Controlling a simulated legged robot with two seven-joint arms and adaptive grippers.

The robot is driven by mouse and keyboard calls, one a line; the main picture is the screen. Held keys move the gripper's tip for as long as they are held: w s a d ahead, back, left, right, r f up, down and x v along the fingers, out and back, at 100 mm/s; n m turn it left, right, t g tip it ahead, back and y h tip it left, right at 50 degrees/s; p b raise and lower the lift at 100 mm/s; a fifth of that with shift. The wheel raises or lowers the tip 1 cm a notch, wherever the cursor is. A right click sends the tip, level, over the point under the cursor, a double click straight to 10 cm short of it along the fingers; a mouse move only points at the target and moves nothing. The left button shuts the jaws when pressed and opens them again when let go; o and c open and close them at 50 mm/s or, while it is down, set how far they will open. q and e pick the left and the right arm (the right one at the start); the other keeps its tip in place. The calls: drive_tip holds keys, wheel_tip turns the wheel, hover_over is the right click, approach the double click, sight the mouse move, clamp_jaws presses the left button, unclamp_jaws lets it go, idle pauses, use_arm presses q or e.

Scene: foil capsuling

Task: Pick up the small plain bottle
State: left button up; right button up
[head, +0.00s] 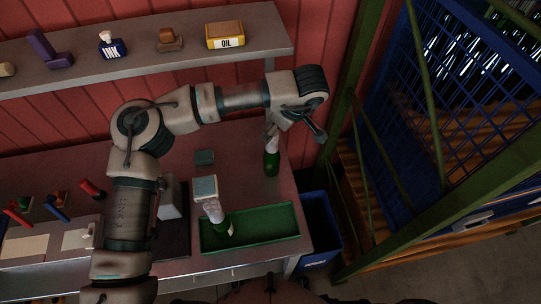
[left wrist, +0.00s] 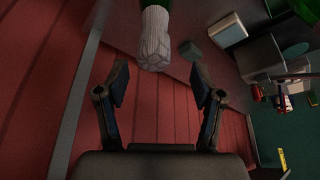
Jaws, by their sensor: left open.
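A green bottle (head: 271,162) with a pale neck stands upright on the bench near its back right corner. My left gripper (head: 296,128) is above it and a little to its right, open, with nothing held. In the left wrist view the bottle's whitish, wrinkled top (left wrist: 154,40) lies ahead of and between the spread fingers (left wrist: 158,82), with no contact visible. My right gripper is not in view.
A small green block (head: 204,157) lies left of the bottle. A shelf (head: 130,64) with an oil box (head: 225,35) and other items runs along the red back wall. A blue bin (head: 318,230) stands off the bench's right end, near green posts and a blue cage.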

use_arm(q)
drive_tip(key=shift+w+a+f, duration=0.1)
drive_tip(key=shift+f, duration=0.3)
hover_over(272, 153)
drive_tip(key=w, duration=0.2)
drive_tip(key=f, duration=0.4)
drive_tip(key=shift+d, duration=0.3)
drive_tip(key=shift+a, duration=0.3)
drive_tip(key=c, duration=0.4)
drive_tip(key=shift+a, duration=0.15)
drive_tip(key=c, duration=0.7)
clamp_jaws()
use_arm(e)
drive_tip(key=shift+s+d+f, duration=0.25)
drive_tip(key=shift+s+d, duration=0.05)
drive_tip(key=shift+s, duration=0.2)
